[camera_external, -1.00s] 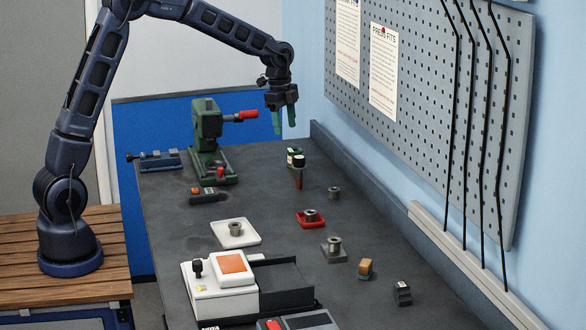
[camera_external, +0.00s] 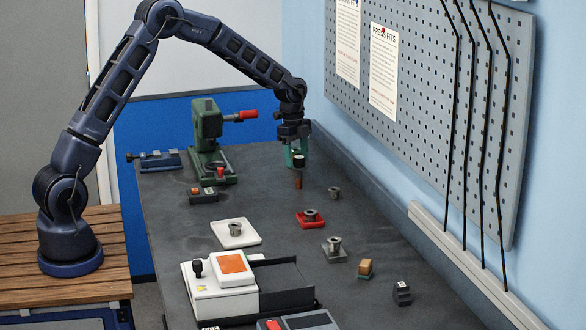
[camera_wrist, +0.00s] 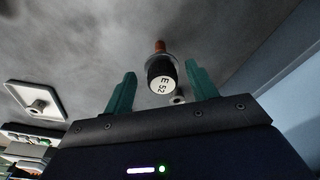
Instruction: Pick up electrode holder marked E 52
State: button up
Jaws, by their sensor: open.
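The electrode holder marked E 52 (camera_wrist: 161,78) shows in the wrist view, its pale marked end facing the camera, with a black body and a copper-brown part beyond. It lies between my gripper's teal fingers, with a visible gap to each side in the picture. In the external view, the holder (camera_external: 298,180) stands upright on the dark bench. My gripper (camera_external: 297,161) is above and around its top there, open and pointing down. I cannot tell whether a finger touches it. The gripper (camera_wrist: 160,70) holds nothing.
A small metal collar (camera_external: 334,192) stands close to the right. A red tray (camera_external: 299,222) with a metal part, a white plate (camera_external: 222,240) and a metal block (camera_external: 328,256) lie nearer. A green press (camera_external: 208,140) stands to the left. The wall is at the right.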

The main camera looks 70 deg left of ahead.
aim_at(299, 170)
jog(key=shift+w+d+f, duration=0.1)
jog(key=shift+d+f, duration=0.05)
jog(key=shift+f, duration=0.7)
jog(key=shift+w+d+f, duration=0.1)
jog(key=shift+w+f, duration=0.05)
jog(key=shift+f, duration=0.7)
jog(key=shift+w+d+f, duration=0.1)
jog(key=shift+d+f, duration=0.05)
jog(key=shift+f, duration=0.7)
jog(key=c, duration=1)
